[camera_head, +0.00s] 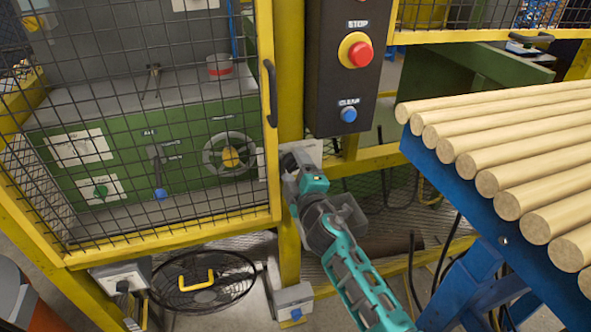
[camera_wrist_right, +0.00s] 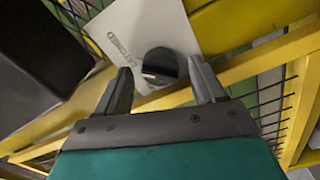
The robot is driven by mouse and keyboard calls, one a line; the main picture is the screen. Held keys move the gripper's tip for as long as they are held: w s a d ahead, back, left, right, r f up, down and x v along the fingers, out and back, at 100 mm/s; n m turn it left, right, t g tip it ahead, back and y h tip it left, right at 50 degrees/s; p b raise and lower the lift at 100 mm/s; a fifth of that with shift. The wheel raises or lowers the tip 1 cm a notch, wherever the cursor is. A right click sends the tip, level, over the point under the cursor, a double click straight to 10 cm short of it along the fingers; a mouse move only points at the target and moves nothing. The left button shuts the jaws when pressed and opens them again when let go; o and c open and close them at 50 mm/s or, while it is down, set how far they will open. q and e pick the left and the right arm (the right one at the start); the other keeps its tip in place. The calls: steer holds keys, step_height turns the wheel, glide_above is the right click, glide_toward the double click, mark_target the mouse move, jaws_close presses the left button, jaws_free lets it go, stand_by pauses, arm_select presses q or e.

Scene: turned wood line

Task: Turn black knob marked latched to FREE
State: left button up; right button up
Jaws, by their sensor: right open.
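The black knob (camera_wrist_right: 160,66) sits on a pale plate (camera_wrist_right: 135,28) fixed to the yellow frame, in the right wrist view. In the head view my right gripper (camera_head: 298,160) is at the yellow post below the control box and hides the knob. My left gripper is not in view.
A black control box (camera_head: 335,75) with a red stop button (camera_head: 360,52) and a blue clear button (camera_head: 348,114) hangs just above. The mesh door (camera_head: 150,120) is at left. Wooden rods (camera_head: 520,150) lie on a blue stand at right.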

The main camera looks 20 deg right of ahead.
steer(key=shift+c, duration=0.5)
steer(key=c, duration=1)
steer(key=shift+o, duration=0.2)
steer(key=n, duration=0.3)
steer(key=shift+f+n, duration=0.1)
steer(key=shift+n, duration=1.8)
steer(key=o, duration=1.1)
steer(key=shift+c, duration=0.2)
